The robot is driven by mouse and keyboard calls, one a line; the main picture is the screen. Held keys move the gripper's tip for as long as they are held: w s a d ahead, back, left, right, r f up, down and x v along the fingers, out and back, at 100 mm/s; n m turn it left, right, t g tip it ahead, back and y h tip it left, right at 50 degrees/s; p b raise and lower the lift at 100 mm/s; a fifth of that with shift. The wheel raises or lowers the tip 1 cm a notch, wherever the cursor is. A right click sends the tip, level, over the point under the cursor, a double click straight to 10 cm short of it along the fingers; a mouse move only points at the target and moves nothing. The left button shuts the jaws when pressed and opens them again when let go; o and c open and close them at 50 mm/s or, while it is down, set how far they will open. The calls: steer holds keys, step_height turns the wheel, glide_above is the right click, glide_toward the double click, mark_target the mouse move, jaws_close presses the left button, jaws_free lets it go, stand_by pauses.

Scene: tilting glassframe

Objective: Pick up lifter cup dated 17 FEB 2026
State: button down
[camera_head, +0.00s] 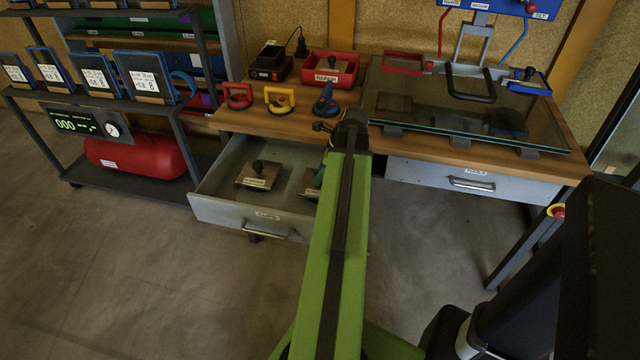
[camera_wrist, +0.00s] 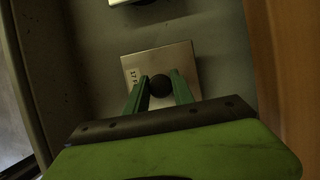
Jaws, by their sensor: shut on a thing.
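A lifter cup (camera_wrist: 172,60), a square metal plate with a round black knob, is in the wrist view. A small white label at its left side reads "17 F", the rest being hidden or unreadable. My gripper (camera_wrist: 160,83) is shut on the knob, with one green finger on each side. In the head view the cup (camera_head: 308,184) shows partly beside my green arm, inside the open drawer (camera_head: 208,203) labelled CUPS. My arm hides the gripper there. I cannot tell whether the plate touches the drawer floor.
Another cup (camera_head: 262,175) with a black knob lies left in the drawer. The workbench (camera_head: 250,118) above holds red, yellow and blue suction handles, a red REPAIR bin (camera_head: 331,68) and a glass pane (camera_head: 420,110). A shelf with a red tank (camera_head: 140,154) stands left.

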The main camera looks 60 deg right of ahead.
step_height(320, 180, up, 10)
steer(key=p, duration=1)
steer(key=shift+r, duration=0.15)
